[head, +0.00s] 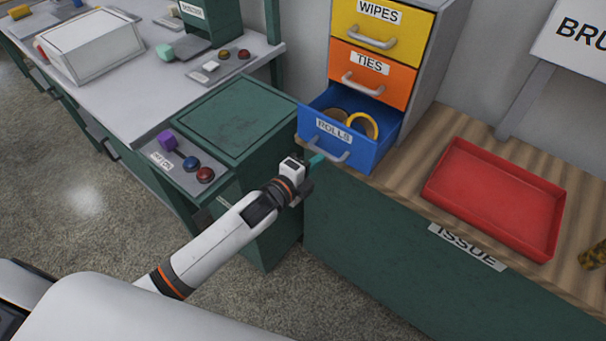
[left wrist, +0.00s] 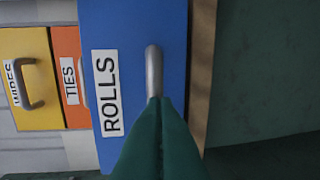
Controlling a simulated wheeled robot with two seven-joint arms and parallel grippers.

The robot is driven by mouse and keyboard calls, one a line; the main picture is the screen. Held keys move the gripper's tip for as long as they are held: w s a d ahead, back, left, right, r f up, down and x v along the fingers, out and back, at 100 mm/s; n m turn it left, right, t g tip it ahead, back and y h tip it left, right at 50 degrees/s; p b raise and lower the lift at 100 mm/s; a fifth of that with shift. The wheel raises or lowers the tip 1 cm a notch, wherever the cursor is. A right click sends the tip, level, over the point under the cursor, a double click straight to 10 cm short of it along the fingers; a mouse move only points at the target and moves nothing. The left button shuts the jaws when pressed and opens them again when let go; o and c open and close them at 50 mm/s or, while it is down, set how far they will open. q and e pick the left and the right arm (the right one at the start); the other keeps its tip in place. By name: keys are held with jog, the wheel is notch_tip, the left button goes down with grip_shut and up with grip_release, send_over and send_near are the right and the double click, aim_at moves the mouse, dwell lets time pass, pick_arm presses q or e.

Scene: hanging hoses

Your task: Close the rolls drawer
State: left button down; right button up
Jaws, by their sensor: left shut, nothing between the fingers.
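The blue rolls drawer (head: 345,130) is the lowest of a three-drawer unit and stands pulled out, with yellow and dark rolls (head: 362,124) inside. Its blue front (left wrist: 130,30) fills the middle of the left wrist view, with a ROLLS label and a grey handle (left wrist: 154,70). My left gripper (head: 318,160) is shut and empty, its green fingertips at the drawer's front beside the handle. In the left wrist view the fingers (left wrist: 160,120) overlap the handle's lower end; I cannot tell whether they touch it. My right gripper is not in view.
Above are the shut orange TIES drawer (head: 371,75) and yellow WIPES drawer (head: 380,28). A red tray (head: 493,195) lies on the wooden counter (head: 400,190) to the right. A green cabinet with buttons (head: 215,125) stands to the left, near my left arm.

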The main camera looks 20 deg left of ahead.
pick_arm(q)
jog(key=b+x, duration=0.1)
jog(key=x, duration=0.3)
jog(key=r+b+x, duration=0.1)
jog(key=x, duration=0.3)
jog(key=b+x, duration=0.1)
jog(key=x, duration=0.4)
jog(key=shift+w+r, duration=0.15)
jog(key=shift+r, duration=0.35)
